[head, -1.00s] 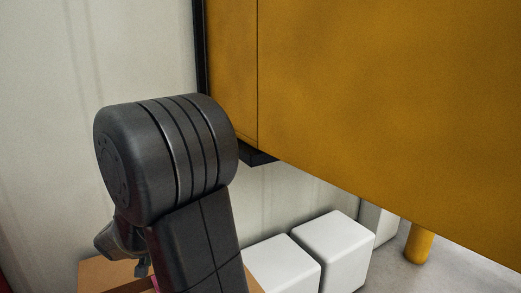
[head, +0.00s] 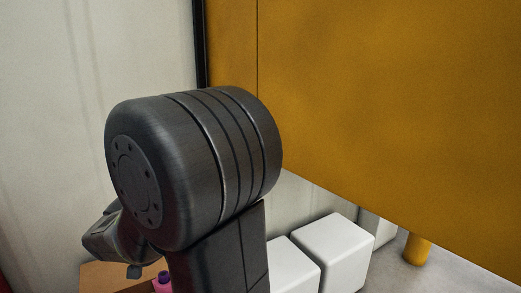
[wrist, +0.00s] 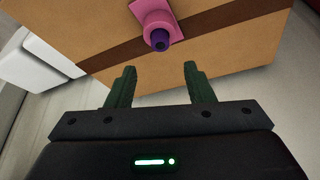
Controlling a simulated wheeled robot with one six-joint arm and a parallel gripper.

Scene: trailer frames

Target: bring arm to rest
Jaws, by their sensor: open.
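My gripper (wrist: 158,82) shows in the wrist view with its two green fingers apart and nothing between them. In the head view my dark arm fills the left middle, and its joint hides most of what lies behind it; the gripper fingers cannot be made out there. Beyond the fingertips in the wrist view is a cardboard box (wrist: 235,40) with a dark brown stripe. A pink thing with a purple tip (wrist: 157,30) is on the box, apart from the fingers. In the head view the box (head: 100,275) and the pink thing (head: 162,282) show at the bottom left, partly hidden by my arm.
A large yellow-orange panel (head: 390,90) with a dark left edge fills the upper right, close behind my arm. White blocks (head: 333,245) stand at the bottom middle. A yellow post (head: 417,249) stands on the grey floor at right. A pale wall (head: 90,90) is at left.

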